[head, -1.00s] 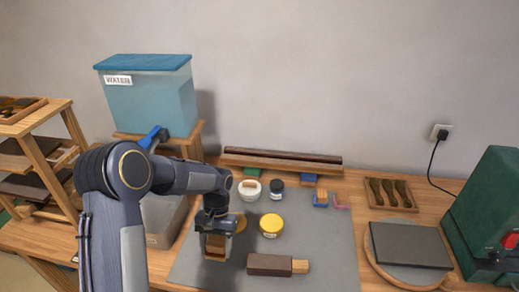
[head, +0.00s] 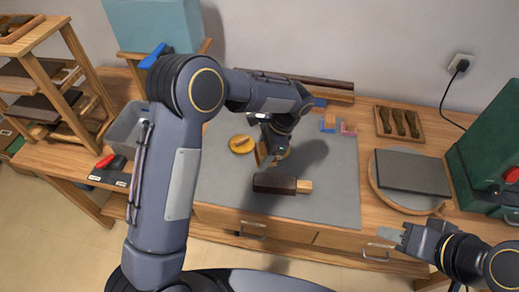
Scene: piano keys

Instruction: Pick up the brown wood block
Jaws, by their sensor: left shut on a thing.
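My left gripper (head: 269,152) points down over the grey mat and is shut on a small brown wood block (head: 260,154). The gripper hides much of this block, and its height above the mat is hard to judge. A separate dark brown piece with a pale wood end (head: 275,184) lies on the mat just in front of the gripper. My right gripper (head: 391,236) is at the lower right, by the table's front edge, away from the blocks; its finger gap cannot be made out.
Small blue and pink pieces (head: 348,129) lie at the mat's back right. A round board with a dark slab (head: 412,173) sits to the right. The mat (head: 335,170) is clear at its right.

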